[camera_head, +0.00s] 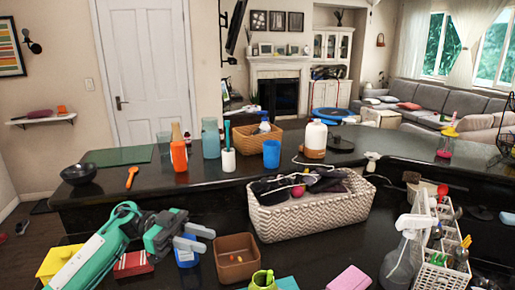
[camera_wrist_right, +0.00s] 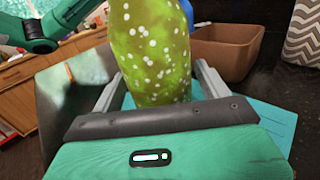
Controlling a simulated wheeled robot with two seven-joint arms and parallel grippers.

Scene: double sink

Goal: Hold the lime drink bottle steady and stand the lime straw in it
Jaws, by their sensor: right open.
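The lime drink bottle (camera_wrist_right: 152,50), green with white dots, stands between the two fingers of my right gripper (camera_wrist_right: 158,85) in the right wrist view. That gripper is open around it; its top is out of that frame. A lime-green vessel top (camera_head: 263,281) at the bottom edge of the head view looks like the same bottle, cut off below. My left gripper (camera_head: 205,239) reaches in from the left, its two pale fingers apart, over a blue container (camera_head: 187,252). I cannot make out the lime straw, and nothing shows between the left fingers.
A brown open box (camera_head: 237,259) stands just behind the bottle, and a light blue mat (camera_wrist_right: 268,118) lies beside it. A woven basket (camera_head: 310,215) is behind. A pink block (camera_head: 349,279), spray bottle (camera_head: 402,255) and white caddy (camera_head: 440,255) crowd the right.

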